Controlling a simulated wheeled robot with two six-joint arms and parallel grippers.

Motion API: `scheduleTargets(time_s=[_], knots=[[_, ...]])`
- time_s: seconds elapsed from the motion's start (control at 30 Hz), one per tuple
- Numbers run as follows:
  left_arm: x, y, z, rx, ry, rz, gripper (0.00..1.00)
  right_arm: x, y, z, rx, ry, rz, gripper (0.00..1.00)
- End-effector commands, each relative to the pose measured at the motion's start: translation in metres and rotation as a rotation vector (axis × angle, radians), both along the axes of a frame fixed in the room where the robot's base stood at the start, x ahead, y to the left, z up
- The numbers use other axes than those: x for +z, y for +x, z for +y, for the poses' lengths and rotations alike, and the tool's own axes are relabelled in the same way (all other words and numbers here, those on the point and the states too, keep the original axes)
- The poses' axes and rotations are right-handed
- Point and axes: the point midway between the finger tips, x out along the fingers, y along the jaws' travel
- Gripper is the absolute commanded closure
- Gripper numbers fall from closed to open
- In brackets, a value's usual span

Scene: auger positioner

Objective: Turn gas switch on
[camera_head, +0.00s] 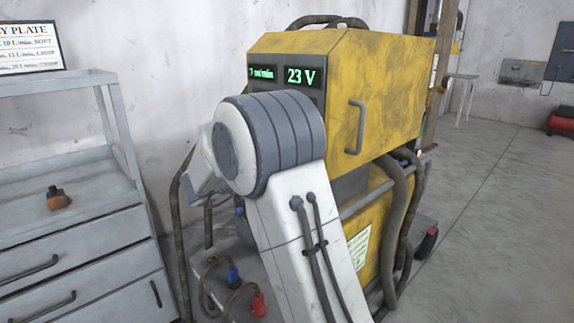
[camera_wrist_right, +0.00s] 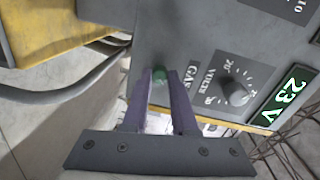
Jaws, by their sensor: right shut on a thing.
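The yellow welding machine (camera_head: 385,85) stands in the middle of the head view, its front panel mostly hidden by my right arm. In the right wrist view its grey front panel (camera_wrist_right: 205,30) carries a "GAS" label (camera_wrist_right: 191,77). Beside the label is a small green gas switch (camera_wrist_right: 159,73). My right gripper (camera_wrist_right: 163,75) has its two purple fingers at the panel, shut on the green switch. The switch's lower part is hidden between the fingertips, so its setting cannot be told. My right gripper is hidden in the head view. My left gripper is not in view.
A black dial (camera_wrist_right: 234,91) for volts and a green 23 V display (camera_wrist_right: 288,95) lie right of the switch. Cables (camera_head: 395,210) hang at the machine's side. A grey drawer cabinet (camera_head: 75,240) stands at left with a small orange-black object (camera_head: 58,199) on it.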

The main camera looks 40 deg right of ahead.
Motion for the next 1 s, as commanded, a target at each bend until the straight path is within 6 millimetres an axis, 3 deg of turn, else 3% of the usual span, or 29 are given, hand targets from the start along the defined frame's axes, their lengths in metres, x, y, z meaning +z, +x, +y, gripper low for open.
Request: scheduleTargets(time_s=[0.23, 0.27, 0.3, 0.33, 0.73, 1.0], knots=[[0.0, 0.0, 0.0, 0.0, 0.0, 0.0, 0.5, -0.002, -0.001, 0.001, -0.002, 0.005, 0.002, 1.0], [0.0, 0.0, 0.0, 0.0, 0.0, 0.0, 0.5, -0.002, -0.001, 0.001, -0.001, 0.004, 0.002, 0.63], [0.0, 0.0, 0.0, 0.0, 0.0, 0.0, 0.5, -0.002, -0.001, 0.001, -0.001, 0.004, 0.002, 0.47], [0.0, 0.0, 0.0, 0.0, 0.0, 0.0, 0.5, -0.002, -0.001, 0.001, -0.001, 0.004, 0.002, 0.44], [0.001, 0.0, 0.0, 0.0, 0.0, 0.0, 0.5, 0.0, 0.0, 0.008, 0.002, 0.001, 0.001, 0.44], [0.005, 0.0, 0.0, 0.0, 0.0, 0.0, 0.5, 0.004, -0.004, 0.058, 0.006, 0.002, 0.002, 0.44]])
